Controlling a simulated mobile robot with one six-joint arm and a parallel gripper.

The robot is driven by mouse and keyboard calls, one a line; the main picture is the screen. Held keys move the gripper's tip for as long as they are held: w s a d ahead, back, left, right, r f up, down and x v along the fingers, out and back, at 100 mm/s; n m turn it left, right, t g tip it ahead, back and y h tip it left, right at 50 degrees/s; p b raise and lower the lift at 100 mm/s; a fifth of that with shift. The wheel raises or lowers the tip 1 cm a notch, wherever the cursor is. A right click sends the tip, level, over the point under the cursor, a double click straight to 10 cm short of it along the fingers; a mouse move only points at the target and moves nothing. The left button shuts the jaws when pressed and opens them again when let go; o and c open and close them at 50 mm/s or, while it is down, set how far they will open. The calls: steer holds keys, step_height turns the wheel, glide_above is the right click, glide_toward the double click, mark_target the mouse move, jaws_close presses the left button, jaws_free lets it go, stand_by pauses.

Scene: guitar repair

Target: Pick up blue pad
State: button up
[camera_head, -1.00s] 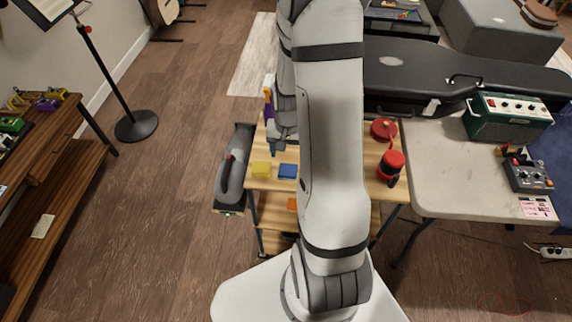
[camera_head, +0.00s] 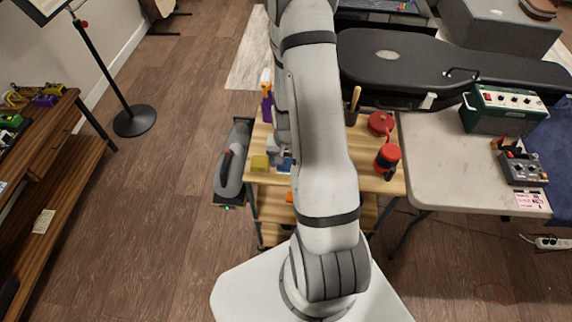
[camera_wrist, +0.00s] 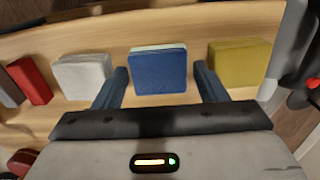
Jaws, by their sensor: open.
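The blue pad (camera_wrist: 158,72) lies on the wooden top of a cart, with a thin pale layer along its far edge in the wrist view. In the head view only part of the blue pad (camera_head: 285,163) shows beside my arm. My gripper (camera_wrist: 164,76) is open. Its two blue-grey fingers stand to the left and right of the blue pad, with a gap on each side. The gripper is mostly hidden behind my arm in the head view.
A yellow pad (camera_wrist: 240,62) lies right of the blue pad, close to the right finger. A white pad (camera_wrist: 84,76) lies left, near the left finger. A red pad (camera_wrist: 31,80) is further left. Red round items (camera_head: 388,157) stand on the cart's right side.

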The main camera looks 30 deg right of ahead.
mark_target(286, 163)
steer(key=shift+c, duration=0.4)
steer(key=c, duration=0.7)
steer(key=shift+o, duration=0.2)
steer(key=shift+r, duration=0.1)
step_height(286, 163, up, 10)
steer(key=b, duration=0.1)
